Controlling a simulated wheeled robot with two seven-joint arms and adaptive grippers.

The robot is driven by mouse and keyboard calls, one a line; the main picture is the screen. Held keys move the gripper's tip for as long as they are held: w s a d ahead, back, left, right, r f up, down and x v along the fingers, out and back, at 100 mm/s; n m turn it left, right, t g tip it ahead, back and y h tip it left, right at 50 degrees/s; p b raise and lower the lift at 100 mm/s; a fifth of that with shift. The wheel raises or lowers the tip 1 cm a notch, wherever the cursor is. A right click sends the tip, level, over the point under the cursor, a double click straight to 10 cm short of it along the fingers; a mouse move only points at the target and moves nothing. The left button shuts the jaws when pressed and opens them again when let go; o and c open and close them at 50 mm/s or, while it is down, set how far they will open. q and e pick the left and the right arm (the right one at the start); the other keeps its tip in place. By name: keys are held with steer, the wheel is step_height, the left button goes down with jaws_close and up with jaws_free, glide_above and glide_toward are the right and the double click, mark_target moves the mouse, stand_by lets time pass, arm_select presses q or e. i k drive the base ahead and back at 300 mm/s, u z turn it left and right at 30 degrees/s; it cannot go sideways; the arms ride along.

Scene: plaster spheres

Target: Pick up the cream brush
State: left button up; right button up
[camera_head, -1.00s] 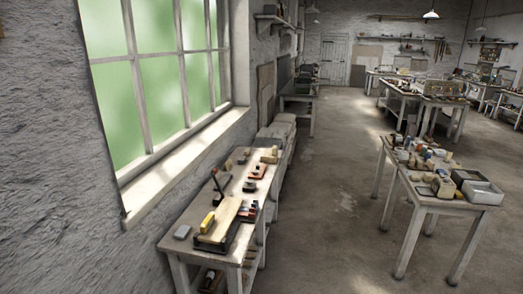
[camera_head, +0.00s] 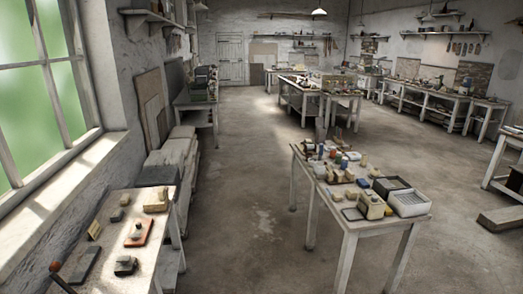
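No cream brush can be made out for certain at this distance. The right-hand table (camera_head: 345,229) carries many small items, among them a cream block-like object (camera_head: 371,205) near its front edge and small cream pieces further back. The left bench (camera_head: 105,262) under the window holds a tan block (camera_head: 156,207), a small piece on an orange-red base (camera_head: 138,233) and a dark block (camera_head: 125,265). Neither of my grippers is in view.
Two grey trays (camera_head: 409,203) sit at the right table's right end. Bare concrete floor (camera_head: 240,220) lies open between the bench and the table. Further worktables (camera_head: 318,100) stand behind. A low plank-like block (camera_head: 500,218) lies on the floor at right.

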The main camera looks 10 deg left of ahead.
mark_target(125, 198)
steer(key=z, duration=0.05)
steer(key=i, duration=2.05)
steer(key=u, duration=0.25)
